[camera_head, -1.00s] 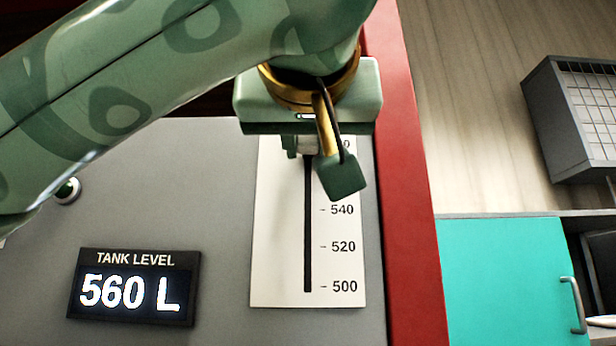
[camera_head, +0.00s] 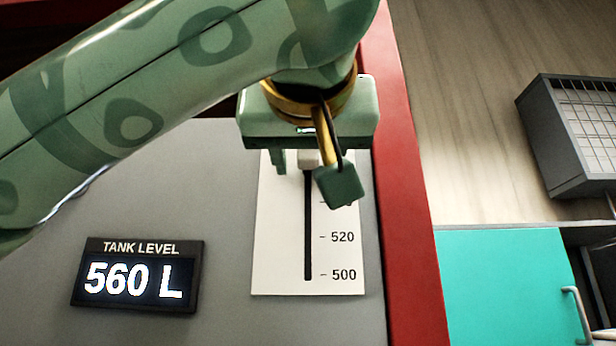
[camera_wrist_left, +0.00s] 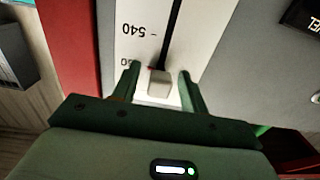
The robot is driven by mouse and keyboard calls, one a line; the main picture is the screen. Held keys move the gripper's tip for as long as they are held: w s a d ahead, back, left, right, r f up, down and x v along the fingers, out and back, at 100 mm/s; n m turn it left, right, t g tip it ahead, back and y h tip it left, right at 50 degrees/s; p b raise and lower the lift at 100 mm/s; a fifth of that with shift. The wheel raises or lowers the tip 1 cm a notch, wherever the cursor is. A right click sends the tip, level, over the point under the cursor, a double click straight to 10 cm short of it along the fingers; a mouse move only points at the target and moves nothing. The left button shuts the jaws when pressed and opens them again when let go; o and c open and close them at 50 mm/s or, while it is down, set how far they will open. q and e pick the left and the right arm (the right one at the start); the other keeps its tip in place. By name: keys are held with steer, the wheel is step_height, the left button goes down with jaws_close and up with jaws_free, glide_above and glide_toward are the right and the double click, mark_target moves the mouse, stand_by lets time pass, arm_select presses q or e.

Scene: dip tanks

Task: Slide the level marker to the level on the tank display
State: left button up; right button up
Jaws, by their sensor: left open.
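The tank display (camera_head: 137,276) reads 560 L on the grey panel. To its right is a white scale card (camera_head: 280,250) with a dark vertical slot. The level marker, a pale block (camera_head: 307,160), sits high in the slot and is partly hidden by my left gripper (camera_head: 307,166). In the left wrist view the marker (camera_wrist_left: 159,83) lies between the fingers of my left gripper (camera_wrist_left: 159,80), which are open with a gap on each side. A partly covered label, seemingly 560, is beside the marker's edge. My right gripper is not in view.
A red frame post (camera_head: 405,200) borders the panel on the right. Beyond it are a teal cabinet door (camera_head: 500,285) and a grey wall-mounted rack (camera_head: 565,130).

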arm_select(q)
steer(key=shift+s+f+b, duration=0.1)
steer(key=shift+s+b, duration=0.2)
steer(key=shift+s, duration=0.15)
steer(key=s+b, duration=0.2)
steer(key=s, duration=0.1)
steer(key=s+b, duration=0.1)
steer(key=s, duration=0.2)
steer(key=shift+f+b, duration=0.2)
steer(key=shift+b, duration=0.2)
steer(key=b, duration=0.3)
glide_toward(308, 157)
steer(key=s, duration=0.5)
steer(key=shift+r, duration=0.25)
